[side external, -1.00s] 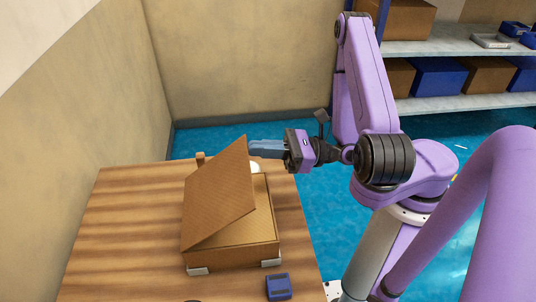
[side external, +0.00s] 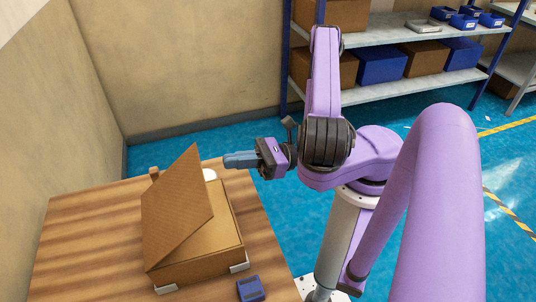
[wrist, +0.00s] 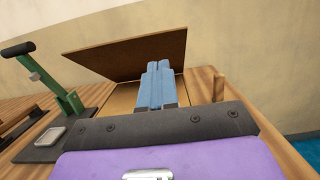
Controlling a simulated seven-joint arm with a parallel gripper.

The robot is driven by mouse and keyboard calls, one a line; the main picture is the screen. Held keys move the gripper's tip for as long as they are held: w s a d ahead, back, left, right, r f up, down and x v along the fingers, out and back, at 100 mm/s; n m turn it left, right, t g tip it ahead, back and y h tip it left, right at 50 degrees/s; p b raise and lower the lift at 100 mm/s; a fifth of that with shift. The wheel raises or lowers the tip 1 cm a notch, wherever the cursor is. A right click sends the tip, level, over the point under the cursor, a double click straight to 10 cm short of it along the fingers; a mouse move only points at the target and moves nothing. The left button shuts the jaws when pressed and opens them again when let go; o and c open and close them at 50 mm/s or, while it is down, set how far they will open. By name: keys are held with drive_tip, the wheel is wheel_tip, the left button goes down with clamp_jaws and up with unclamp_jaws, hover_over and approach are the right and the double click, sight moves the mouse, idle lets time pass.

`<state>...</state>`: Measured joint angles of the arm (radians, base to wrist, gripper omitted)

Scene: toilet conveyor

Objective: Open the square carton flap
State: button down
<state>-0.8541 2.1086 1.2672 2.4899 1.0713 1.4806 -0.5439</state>
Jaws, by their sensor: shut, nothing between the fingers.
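The square brown carton (side external: 200,252) sits on the wooden table in the side external view. Its flap (side external: 178,205) stands raised at a steep slant, hinged at the left side, with the carton's right part uncovered. In the wrist view the flap (wrist: 120,50) spans the top, beyond my fingers. My gripper (side external: 228,160) is shut, its blue fingers together and empty. It is to the right of the flap's top corner, with a visible gap in the side external view. The fingers also show in the wrist view (wrist: 158,72), overlapping the flap's lower edge.
A small blue block (side external: 250,289) lies at the table's front right. A white rounded object (side external: 210,175) and a wooden post (side external: 154,173) are behind the carton. The wrist view shows a green lever device (wrist: 55,90) at left. Loaded shelves (side external: 400,50) stand at the back.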

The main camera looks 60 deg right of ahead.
drive_tip(key=r+v, duration=0.1)
drive_tip(key=v, duration=0.6)
drive_tip(key=shift+s+d+f, duration=0.2)
drive_tip(key=shift+s+d, duration=0.05)
drive_tip(key=shift+s, duration=0.05)
drive_tip(key=c, duration=1.3)
unclamp_jaws()
drive_tip(key=shift+s+d, duration=0.1)
drive_tip(key=w+d+f+n+g+y, duration=0.3)
drive_tip(key=w+d+n+g, duration=0.6)
drive_tip(key=n+g, duration=0.3)
drive_tip(key=n+g+h, duration=0.4)
drive_tip(key=n+g, duration=0.5)
drive_tip(key=n, duration=0.4)
approach(177, 171)
drive_tip(key=x, duration=1)
drive_tip(key=shift+f, duration=0.15)
